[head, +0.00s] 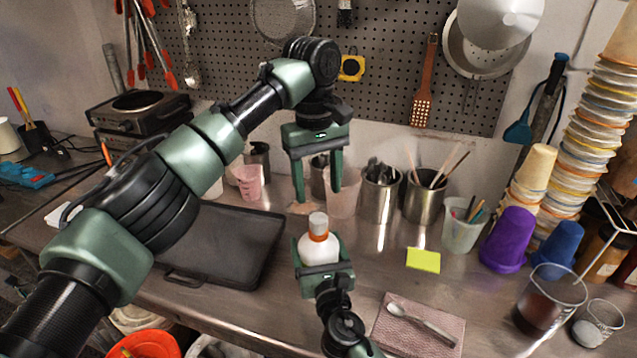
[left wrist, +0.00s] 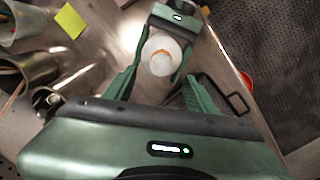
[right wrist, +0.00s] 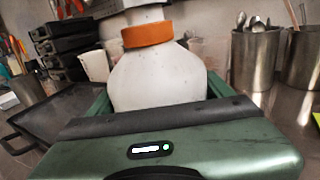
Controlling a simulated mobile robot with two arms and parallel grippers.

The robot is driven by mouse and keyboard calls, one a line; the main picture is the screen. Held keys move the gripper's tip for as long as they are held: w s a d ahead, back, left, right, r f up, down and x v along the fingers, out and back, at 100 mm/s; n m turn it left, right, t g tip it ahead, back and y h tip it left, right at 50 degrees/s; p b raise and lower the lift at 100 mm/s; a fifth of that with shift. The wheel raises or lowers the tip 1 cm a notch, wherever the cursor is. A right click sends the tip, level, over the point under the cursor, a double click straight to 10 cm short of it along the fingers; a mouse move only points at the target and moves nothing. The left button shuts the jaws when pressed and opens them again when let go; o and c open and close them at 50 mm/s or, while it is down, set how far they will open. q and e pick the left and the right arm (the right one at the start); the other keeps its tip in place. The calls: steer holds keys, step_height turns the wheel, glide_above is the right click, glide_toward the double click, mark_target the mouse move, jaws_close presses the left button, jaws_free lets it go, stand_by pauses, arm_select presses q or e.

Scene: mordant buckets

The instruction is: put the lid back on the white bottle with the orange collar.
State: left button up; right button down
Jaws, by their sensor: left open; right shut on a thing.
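The white bottle (head: 318,250) with the orange collar (head: 318,234) stands upright in my right gripper (head: 323,262), which is shut around its body. In the right wrist view the bottle (right wrist: 157,80) fills the middle, below its orange collar (right wrist: 147,34). A pale lid (head: 318,221) sits on top of the bottle; whether it is fully seated I cannot tell. It also shows from above in the left wrist view (left wrist: 160,63). My left gripper (head: 317,196) is open and empty, pointing down above the bottle, its fingers apart from the lid.
A black tray (head: 225,235) lies left of the bottle. Behind stand a pink cup (head: 249,183), a translucent cup (head: 343,200) and metal canisters (head: 380,200). A yellow note (head: 423,260) and a spoon on a pink cloth (head: 415,335) lie to the right.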

mark_target(318, 218)
arm_select(q)
steer(key=n, duration=0.5)
steer(key=shift+s+r, duration=0.1)
steer(key=shift+f, duration=4.05)
jaws_close()
